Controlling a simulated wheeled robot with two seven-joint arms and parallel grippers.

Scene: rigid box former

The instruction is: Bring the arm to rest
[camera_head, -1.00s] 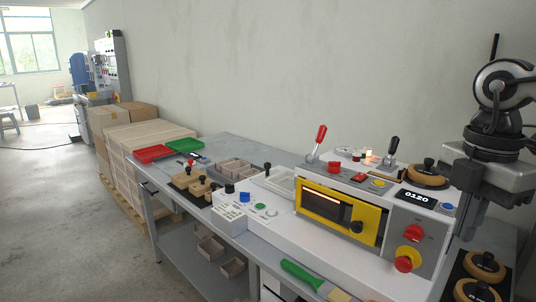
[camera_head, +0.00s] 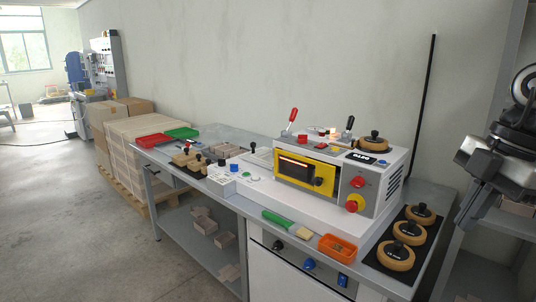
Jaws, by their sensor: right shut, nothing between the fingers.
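My right gripper (camera_head: 470,205) is at the right edge of the head view, pointing down, right of the bench and clear of it. Its fingers are shut with nothing between them. Part of my right arm is cut off by the picture edge. My left gripper is not in view. The box former (camera_head: 381,187), a white machine with a yellow-framed window (camera_head: 300,175), stands on the grey bench. A red-knobbed lever (camera_head: 292,116) and a black-knobbed lever (camera_head: 349,124) stand up from its top.
An orange tray (camera_head: 337,248) and green-handled brush (camera_head: 279,219) lie in front. Red (camera_head: 154,141) and green trays (camera_head: 182,133) are far left. A grey shelf post (camera_head: 500,75) stands at right.

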